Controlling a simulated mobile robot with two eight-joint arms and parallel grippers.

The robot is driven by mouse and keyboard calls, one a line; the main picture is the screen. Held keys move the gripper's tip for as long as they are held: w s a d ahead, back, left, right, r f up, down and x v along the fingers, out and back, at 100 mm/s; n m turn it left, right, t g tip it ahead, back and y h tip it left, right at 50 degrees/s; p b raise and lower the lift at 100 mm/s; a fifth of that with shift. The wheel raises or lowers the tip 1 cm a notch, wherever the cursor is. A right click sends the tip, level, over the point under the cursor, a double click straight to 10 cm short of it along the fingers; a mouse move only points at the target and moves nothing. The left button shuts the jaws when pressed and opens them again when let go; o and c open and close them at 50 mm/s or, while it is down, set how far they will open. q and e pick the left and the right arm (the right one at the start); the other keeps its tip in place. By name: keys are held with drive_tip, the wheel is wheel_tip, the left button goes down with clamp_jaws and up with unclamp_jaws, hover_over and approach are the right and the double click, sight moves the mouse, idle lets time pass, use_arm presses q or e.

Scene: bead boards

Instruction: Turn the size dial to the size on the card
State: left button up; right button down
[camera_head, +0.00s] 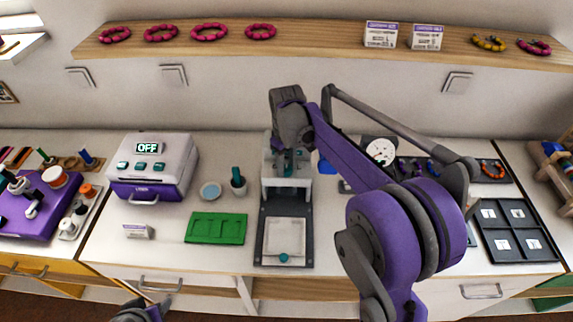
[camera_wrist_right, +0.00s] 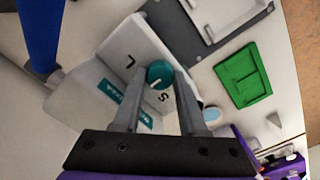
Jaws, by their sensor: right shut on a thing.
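The size dial (camera_wrist_right: 159,74) is a round teal knob with a short pale mark, on a white panel with the letters L (camera_wrist_right: 130,62) and S (camera_wrist_right: 163,97). Any other letter is hidden. I cannot tell which letter the mark points at. My right gripper (camera_wrist_right: 158,76) is shut on the dial, one finger on each side. In the head view the right gripper and wrist reach over the white press (camera_head: 287,183) and largely hide the dial. A small white card (camera_head: 138,231) stands on the table; its print is too small to read.
A purple and white machine reading OFF (camera_head: 153,165) stands left. A dark compartment tray (camera_head: 515,239) lies right. The wall shelf (camera_head: 330,41) holds bracelets and cards.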

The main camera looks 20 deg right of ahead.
sight(286, 169)
idle(0.3)
drive_tip(key=shift+c, duration=2.2)
unclamp_jaws()
wheel_tip(286, 169, up, 11)
drive_tip(key=shift+s, duration=0.1)
